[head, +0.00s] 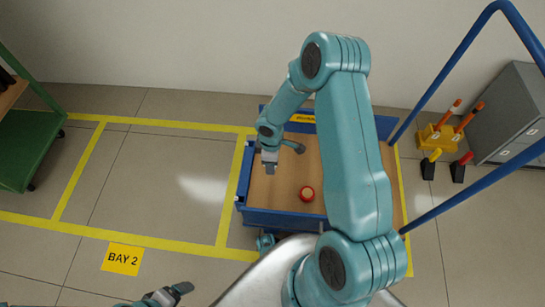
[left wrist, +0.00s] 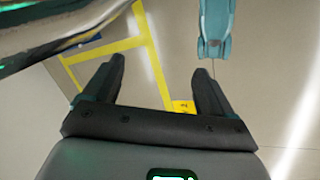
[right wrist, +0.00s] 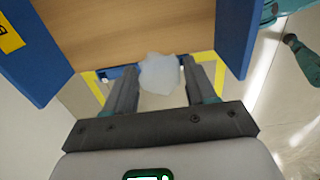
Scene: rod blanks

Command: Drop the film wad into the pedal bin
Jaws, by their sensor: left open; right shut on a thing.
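The film wad (right wrist: 160,74) is a pale, whitish crumpled lump between the fingertips of my right gripper (right wrist: 161,78), which is shut on it. In the head view my right gripper (head: 270,161) hangs over the left part of a blue cart with a wooden bed, and I cannot make out the wad there. My left gripper (left wrist: 161,72) is open and empty above the floor; it also shows at the bottom edge of the head view (head: 172,294). I see no pedal bin in any view.
A red roll (head: 307,194) lies on the cart bed (head: 285,185). A blue handrail (head: 455,62) rises at the right. A grey cabinet (head: 512,112) and a yellow holder (head: 437,138) stand beyond it. A green trolley (head: 28,145) is at far left. The marked floor between is clear.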

